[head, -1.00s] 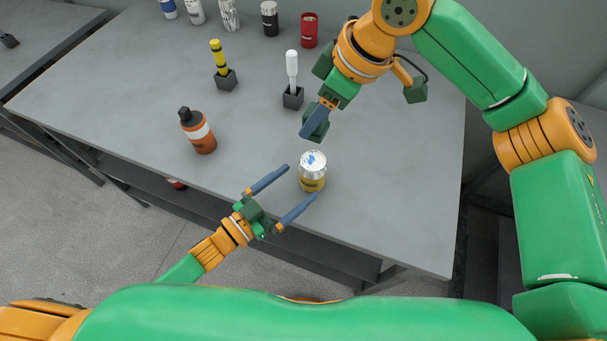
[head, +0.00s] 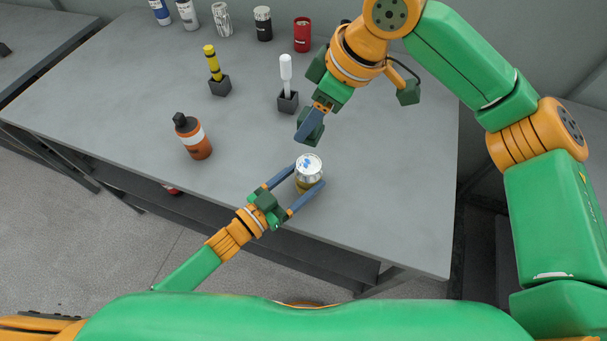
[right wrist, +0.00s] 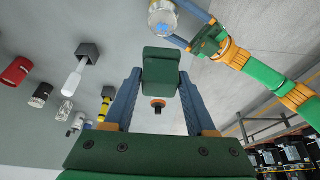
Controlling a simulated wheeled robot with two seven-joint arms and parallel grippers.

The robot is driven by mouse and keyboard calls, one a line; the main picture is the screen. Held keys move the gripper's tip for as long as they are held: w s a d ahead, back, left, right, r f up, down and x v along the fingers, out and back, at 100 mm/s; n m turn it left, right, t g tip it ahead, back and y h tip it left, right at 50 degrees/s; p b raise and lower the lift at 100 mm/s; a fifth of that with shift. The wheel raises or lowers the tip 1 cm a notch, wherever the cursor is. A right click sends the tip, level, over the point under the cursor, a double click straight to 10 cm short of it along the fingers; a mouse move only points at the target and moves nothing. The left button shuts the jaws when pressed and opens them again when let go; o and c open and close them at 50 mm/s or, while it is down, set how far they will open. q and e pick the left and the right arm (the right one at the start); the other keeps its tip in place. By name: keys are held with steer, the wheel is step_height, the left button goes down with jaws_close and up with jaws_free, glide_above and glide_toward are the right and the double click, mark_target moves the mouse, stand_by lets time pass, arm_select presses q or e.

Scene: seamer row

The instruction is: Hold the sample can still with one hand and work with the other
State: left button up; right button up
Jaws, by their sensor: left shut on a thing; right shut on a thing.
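The sample can (head: 309,168) stands upright near the table's front edge, with a pale metal lid with blue marks and a yellowish body. It also shows at the top of the right wrist view (right wrist: 162,22). My left gripper (head: 300,181) has its two blue fingers closed on either side of the can, hiding part of its body. My right gripper (head: 311,123) is above and behind the can, apart from it. It is shut on a dark green block-like tool (right wrist: 161,72) with a small black round nose; the tool is partly hidden in the head view.
An orange bottle (head: 193,138) with a black cap stands to the left. A yellow-and-black stick (head: 213,62) and a white-handled tool (head: 286,75) stand in dark holders. A red can (head: 302,35) and several other containers line the back. The table's right side is clear.

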steer(key=shift+f, duration=3.95)
steer(key=shift+f, duration=0.55)
